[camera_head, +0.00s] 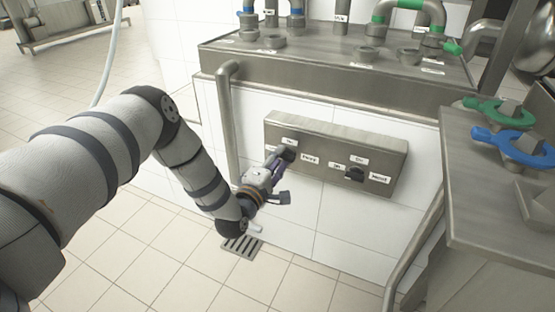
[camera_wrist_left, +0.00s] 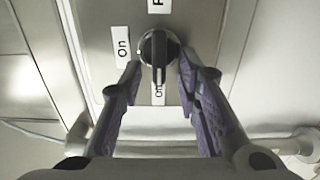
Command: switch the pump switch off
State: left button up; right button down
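The pump switch is a dark rotary knob on the left of the grey wall panel. In the left wrist view the pump switch (camera_wrist_left: 158,50) shows its ridge running up and down the picture, its lower end towards a partly hidden, hard-to-read label (camera_wrist_left: 158,93). The "On" label (camera_wrist_left: 121,47) is left of the knob. My left gripper (camera_head: 283,160) is at this switch. In the left wrist view its purple fingers (camera_wrist_left: 160,74) stand apart on either side of the knob's lower end, with a gap to the ridge. My right gripper is not in view.
A second dark switch (camera_head: 354,174) sits on the right of the panel (camera_head: 337,131). A vertical pipe (camera_head: 230,130) stands left of the panel. A steel table (camera_head: 470,180) with green and blue handled valves is at the right. A steel ledge (camera_head: 340,78) runs above.

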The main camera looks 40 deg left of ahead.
pick_arm(q)
jog(key=shift+s, duration=0.1)
jog(key=v, duration=1.1)
jog(key=shift+s, duration=0.4)
jog(key=shift+d, duration=0.15)
